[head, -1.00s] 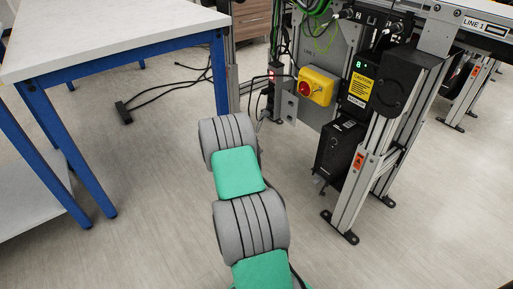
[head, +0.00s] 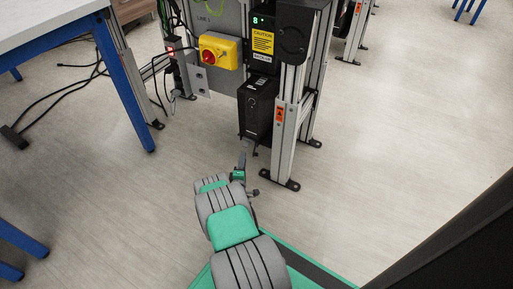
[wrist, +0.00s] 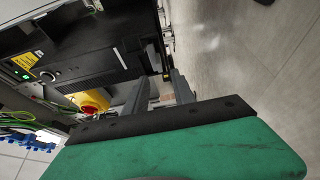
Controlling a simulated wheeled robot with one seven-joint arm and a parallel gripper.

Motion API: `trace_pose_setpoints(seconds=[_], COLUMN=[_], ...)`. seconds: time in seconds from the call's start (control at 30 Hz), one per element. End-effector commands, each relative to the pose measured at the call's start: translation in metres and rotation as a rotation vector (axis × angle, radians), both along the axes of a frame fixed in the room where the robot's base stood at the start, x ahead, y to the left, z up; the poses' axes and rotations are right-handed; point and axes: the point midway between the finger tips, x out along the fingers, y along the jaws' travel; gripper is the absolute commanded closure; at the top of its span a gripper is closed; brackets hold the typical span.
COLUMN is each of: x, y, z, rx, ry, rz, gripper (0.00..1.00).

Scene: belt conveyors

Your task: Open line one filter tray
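Line one's black box (head: 259,108) hangs on the conveyor frame below the black unit with the yellow caution label and green digit. It also shows large in the wrist view (wrist: 92,42), seen close and tilted. I cannot tell which part of it is the filter tray, and no part looks pulled out. My gripper (head: 247,175) is just below the box in the head view, left of the metal leg. In the wrist view my gripper (wrist: 158,94) has its two fingers apart, with nothing seen held between them. Whether a finger touches the box is unclear.
A yellow switch box with a red knob (head: 219,51) is left of the black box. A metal leg (head: 287,140) stands close on the right. Cables (head: 62,90) lie on the floor by a blue-legged table (head: 122,85). Floor at right is open.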

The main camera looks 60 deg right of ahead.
Motion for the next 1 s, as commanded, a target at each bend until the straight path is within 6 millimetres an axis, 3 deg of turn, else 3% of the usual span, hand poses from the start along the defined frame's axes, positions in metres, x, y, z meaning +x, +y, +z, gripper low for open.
trace_pose_setpoints(seconds=[0.4,0.7,1.0], x=[0.028,0.032,0.032], y=[-0.065,-0.069,-0.069], z=[-0.002,0.001,0.001], rx=[0.001,0.002,0.003], ry=[-0.006,-0.004,-0.005], rz=[-0.013,-0.009,-0.009], gripper=[0.69,0.69,0.93])
